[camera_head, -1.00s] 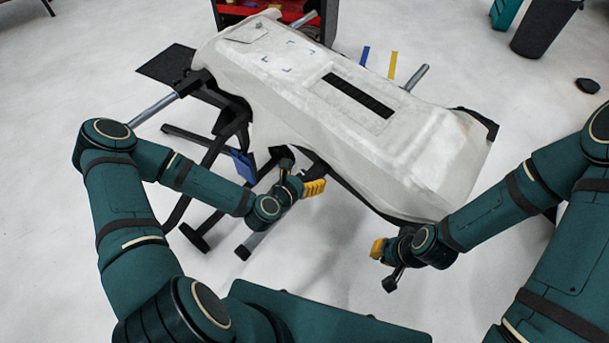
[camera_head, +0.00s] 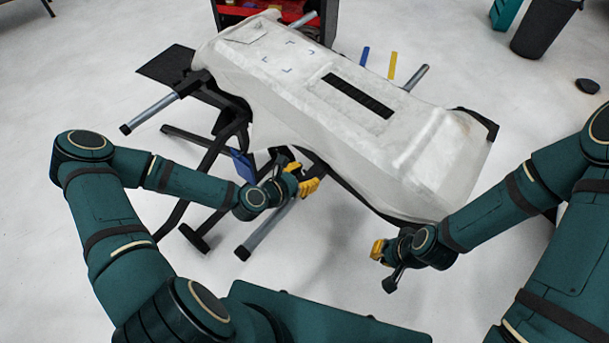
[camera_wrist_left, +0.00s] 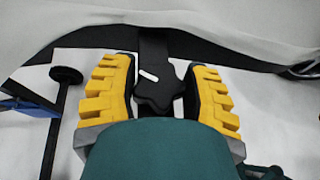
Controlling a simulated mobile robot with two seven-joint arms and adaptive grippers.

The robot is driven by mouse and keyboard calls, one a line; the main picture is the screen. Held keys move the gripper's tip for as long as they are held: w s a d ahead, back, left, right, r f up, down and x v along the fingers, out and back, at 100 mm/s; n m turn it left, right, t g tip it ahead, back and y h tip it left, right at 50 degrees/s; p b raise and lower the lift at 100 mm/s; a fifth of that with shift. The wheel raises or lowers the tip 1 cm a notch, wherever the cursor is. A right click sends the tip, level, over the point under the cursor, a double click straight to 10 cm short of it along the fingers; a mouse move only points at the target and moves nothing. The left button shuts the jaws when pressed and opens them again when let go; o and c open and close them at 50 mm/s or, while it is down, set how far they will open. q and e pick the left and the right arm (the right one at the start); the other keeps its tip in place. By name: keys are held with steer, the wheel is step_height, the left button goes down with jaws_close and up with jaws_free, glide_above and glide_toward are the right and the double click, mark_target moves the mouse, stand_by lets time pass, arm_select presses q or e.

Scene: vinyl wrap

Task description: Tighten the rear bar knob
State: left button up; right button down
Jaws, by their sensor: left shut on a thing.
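The black lobed knob (camera_wrist_left: 155,92) with a white mark beside it sits on a dark upright bar (camera_wrist_left: 153,48) in the left wrist view. My left gripper (camera_head: 308,187) is at the near side of the stand, below the wrapped part. In the head view the knob is mostly hidden by the gripper. My right gripper (camera_head: 378,250) is away from the stand at the lower right. Its finger opening is not clear.
A long part under loose white vinyl (camera_head: 300,90) lies on the black stand (camera_head: 207,165). Metal bars (camera_head: 152,112) stick out of the stand. A blue flap (camera_head: 243,165) hangs near my left gripper. A red cart (camera_head: 235,14) and a dark bin (camera_head: 545,28) stand behind.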

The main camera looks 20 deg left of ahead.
mark_target(304, 176)
arm_select(q)
steer(key=m+g+h, duration=0.2)
steer(key=m+g, duration=0.1)
steer(key=m+g+h, duration=0.2)
steer(key=m+h, duration=0.1)
steer(key=shift+w+a+m+g+h+p, duration=0.1)
steer(key=shift+m+g+h+p, duration=0.2)
steer(key=shift+m+g+p, duration=0.1)
steer(key=m+g+h, duration=0.1)
steer(key=m+g, duration=0.5)
steer(key=g, duration=0.1)
steer(key=shift+m, duration=0.3)
steer(key=m+g+y, duration=0.1)
steer(key=m+g, duration=0.2)
steer(key=m+g+y, duration=0.1)
steer(key=m+g, duration=0.2)
steer(key=g, duration=0.1)
steer(key=shift+b, duration=0.4)
steer(key=m+g+y, duration=0.4)
steer(key=m+y, duration=0.1)
steer(key=shift+m, duration=0.4)
steer(key=shift+s+f+y, duration=0.1)
steer(key=shift+s+y, duration=0.1)
steer(key=shift+y, duration=0.2)
steer(key=o, duration=1.2)
step_height(304, 176, up, 10)
steer(key=shift+r, duration=0.1)
